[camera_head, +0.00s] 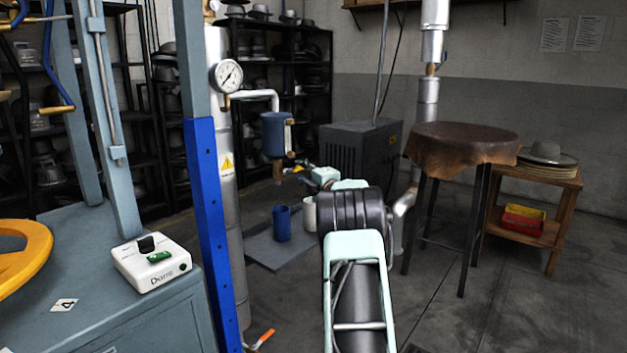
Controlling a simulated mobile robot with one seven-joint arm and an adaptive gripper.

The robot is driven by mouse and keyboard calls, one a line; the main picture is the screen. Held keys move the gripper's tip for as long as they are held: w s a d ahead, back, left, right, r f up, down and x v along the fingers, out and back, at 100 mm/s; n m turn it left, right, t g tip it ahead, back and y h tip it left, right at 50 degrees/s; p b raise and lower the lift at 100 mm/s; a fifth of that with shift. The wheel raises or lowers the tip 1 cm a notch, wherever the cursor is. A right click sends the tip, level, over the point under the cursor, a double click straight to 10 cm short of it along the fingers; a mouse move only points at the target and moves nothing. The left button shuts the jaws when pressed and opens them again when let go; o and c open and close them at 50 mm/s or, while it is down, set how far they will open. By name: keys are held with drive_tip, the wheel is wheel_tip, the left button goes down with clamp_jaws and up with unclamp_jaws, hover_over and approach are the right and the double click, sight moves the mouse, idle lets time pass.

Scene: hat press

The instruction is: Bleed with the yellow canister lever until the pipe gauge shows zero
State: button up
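The pipe gauge (228,76) is a round white dial on the silver pipe (220,150). Its needle lies slanted, but the numbers are too small to read. A blue canister (275,134) hangs from a white branch pipe right of the gauge. A small yellow piece (296,169) shows below the canister, close to my wrist; I cannot tell whether it is the lever. My arm reaches forward from the bottom centre, its mint wrist part pointing left toward the canister's underside. My gripper's fingers are not clearly visible beyond the wrist, and I cannot tell whether they touch anything.
A blue upright post (208,235) stands before the pipe. An orange-handled valve (265,339) is low beside it. A blue cup (282,223) and a pale cup (309,214) stand below the canister. A leather-topped round table (462,140) stands right; open floor lies in front.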

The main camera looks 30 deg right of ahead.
drive_tip(key=s, duration=0.8)
drive_tip(key=shift+s+a, duration=0.2)
drive_tip(key=shift+a, duration=0.15)
